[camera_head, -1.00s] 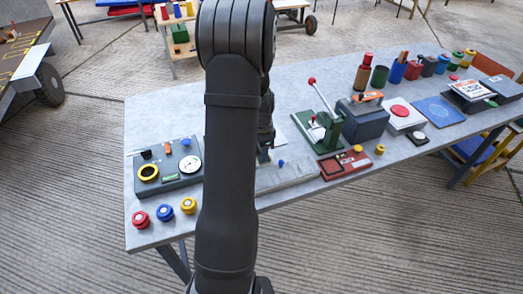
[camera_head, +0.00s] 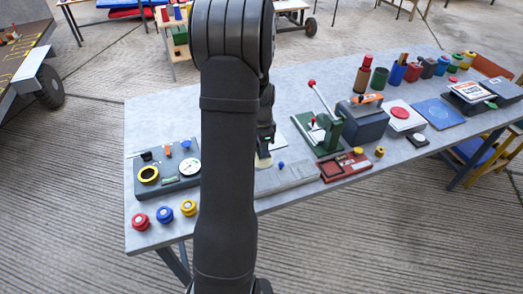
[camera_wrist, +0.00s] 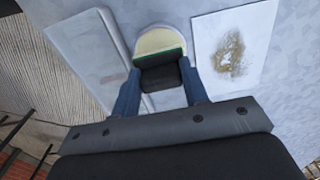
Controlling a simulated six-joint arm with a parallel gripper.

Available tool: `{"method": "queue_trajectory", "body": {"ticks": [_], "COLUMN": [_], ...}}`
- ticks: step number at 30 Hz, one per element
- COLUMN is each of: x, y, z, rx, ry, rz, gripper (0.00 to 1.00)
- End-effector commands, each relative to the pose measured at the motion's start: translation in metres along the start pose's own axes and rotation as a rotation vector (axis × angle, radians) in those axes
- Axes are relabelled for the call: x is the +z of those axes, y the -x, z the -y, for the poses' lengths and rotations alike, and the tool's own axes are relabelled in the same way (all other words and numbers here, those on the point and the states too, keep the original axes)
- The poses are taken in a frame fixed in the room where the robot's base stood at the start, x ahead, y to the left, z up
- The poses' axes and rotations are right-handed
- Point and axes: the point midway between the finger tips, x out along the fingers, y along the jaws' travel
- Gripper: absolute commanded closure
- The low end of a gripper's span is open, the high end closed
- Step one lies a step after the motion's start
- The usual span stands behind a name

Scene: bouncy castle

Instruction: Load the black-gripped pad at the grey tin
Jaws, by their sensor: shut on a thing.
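My gripper (camera_wrist: 160,82) is shut on the black grip of the pad (camera_wrist: 162,74), with one blue finger on each side. A green edge (camera_wrist: 158,55) shows along the pad's far side. The pad overlaps a round tin (camera_wrist: 158,40) with a pale rim and a cream-coloured surface inside. The pad is at or just above that surface; I cannot tell whether they touch. In the head view my arm hides much of this spot. Part of my gripper (camera_head: 265,145) and a cream patch of the tin (camera_head: 263,162) show just right of the arm.
A long grey slab (camera_wrist: 85,55) lies left of the tin, and a white sheet with a brownish stain (camera_wrist: 230,55) lies right. In the head view, a green lever press (camera_head: 325,125), a grey gauge box (camera_head: 175,180) and several coloured knobs (camera_head: 165,212) stand on the grey table (camera_head: 140,120).

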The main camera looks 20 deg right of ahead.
Motion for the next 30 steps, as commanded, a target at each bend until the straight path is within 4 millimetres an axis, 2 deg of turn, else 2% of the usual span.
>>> {"method": "queue_trajectory", "body": {"ticks": [13,30], "x": [0.000,0.000], "y": [0.035,0.037], "z": [0.000,0.000], "rx": [-0.002,0.000], "ry": [0.000,0.000], "rz": [-0.001,0.000], "gripper": [0.78,0.78]}}
